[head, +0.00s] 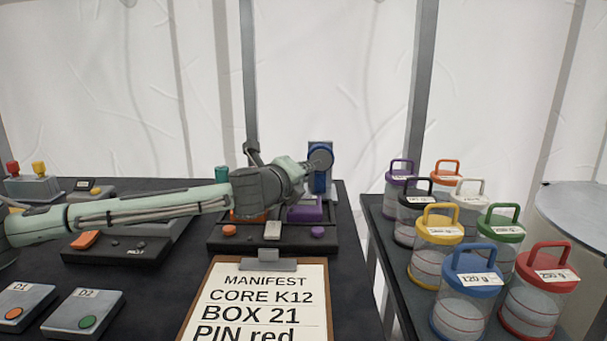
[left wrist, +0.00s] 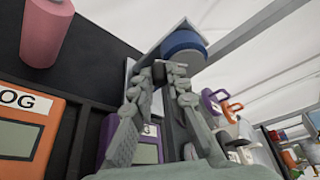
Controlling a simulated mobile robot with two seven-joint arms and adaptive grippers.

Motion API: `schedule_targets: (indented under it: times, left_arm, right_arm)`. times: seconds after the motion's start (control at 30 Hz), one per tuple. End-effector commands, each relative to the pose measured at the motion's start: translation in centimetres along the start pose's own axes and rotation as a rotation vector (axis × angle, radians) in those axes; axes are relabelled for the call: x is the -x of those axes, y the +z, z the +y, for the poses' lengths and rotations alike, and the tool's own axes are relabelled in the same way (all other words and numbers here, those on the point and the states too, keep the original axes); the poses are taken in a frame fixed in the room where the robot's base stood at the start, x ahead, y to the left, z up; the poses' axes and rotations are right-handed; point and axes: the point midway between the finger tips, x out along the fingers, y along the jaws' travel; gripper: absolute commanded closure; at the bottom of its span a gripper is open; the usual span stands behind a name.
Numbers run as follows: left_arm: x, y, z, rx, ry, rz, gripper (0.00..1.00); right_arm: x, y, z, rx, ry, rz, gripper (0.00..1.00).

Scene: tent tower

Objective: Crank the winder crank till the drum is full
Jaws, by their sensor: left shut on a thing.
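The winder (head: 320,181) stands upright at the back edge of the black table, with a blue body and a round grey face towards me. In the left wrist view its blue round drum (left wrist: 182,42) sits just beyond my fingers. My left gripper (head: 307,165) reaches across from the left and is at the winder's front. In the left wrist view the gripper (left wrist: 160,74) has its fingertips closed around a small dark crank grip (left wrist: 158,73). The fingers hide most of the crank, and I cannot tell how full the drum is. My right gripper is not in view.
A clipboard (head: 262,300) lies at the front. A console with an orange unit (left wrist: 30,125) and a purple unit (head: 305,213) is below my arm. A pink cylinder (left wrist: 47,30) stands nearby. Several lidded jars (head: 467,290) crowd the right-hand table.

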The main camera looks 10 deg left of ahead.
Motion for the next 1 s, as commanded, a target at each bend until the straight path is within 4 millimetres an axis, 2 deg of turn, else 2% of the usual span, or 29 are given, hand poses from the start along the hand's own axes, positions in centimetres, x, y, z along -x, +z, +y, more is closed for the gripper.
schedule_targets:
  times: [0.37, 1.0]
  left_arm:
    - [0.3, 0.6, -0.7, -0.203, 0.087, 0.003, 1.0]
    - [0.7, 1.6, -3.0, -0.762, 0.325, 0.008, 1.0]
  right_arm:
    - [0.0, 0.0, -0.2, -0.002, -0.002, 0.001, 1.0]
    - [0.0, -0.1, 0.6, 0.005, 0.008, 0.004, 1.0]
